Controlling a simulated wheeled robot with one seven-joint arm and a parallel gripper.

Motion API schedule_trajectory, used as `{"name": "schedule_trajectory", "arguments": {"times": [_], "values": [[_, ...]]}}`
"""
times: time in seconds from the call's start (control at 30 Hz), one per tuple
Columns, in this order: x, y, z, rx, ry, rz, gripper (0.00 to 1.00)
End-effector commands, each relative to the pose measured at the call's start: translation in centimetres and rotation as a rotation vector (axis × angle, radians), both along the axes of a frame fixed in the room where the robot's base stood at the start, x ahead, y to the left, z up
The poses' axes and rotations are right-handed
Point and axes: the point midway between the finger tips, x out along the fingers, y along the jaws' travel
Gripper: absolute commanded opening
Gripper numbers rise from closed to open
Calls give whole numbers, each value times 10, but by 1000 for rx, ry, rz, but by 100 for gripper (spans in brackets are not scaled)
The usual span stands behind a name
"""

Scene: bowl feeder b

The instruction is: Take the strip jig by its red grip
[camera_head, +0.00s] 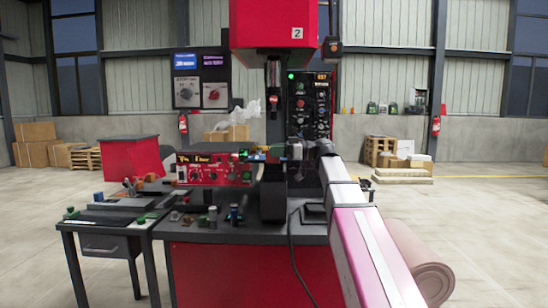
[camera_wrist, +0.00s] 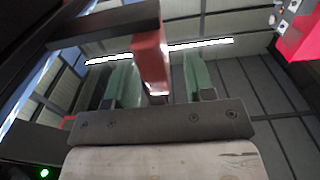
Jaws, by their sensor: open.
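In the wrist view the red grip (camera_wrist: 149,58) of the strip jig stands between the two green-padded fingers of my gripper (camera_wrist: 160,77). The fingers are open, with a visible gap on each side of the grip. A dark bar (camera_wrist: 105,24), which looks like part of the jig, runs left from the top of the grip. In the head view my gripper (camera_head: 268,155) is small, in front of the machine column. The jig cannot be clearly told apart there.
A red control box (camera_head: 213,172) with knobs stands on the bench, left of my gripper. The dark bench top (camera_head: 245,228) carries several small parts. A red machine head (camera_head: 272,24) hangs above. A side table (camera_head: 100,216) stands at left.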

Motion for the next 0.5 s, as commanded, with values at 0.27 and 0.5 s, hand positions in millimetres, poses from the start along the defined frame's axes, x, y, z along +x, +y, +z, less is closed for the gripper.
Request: {"name": "schedule_trajectory", "arguments": {"times": [0.27, 0.5], "values": [[0, 11, 0, -1, 0, 0, 49], [0, 11, 0, -1, 0, 0, 0]]}}
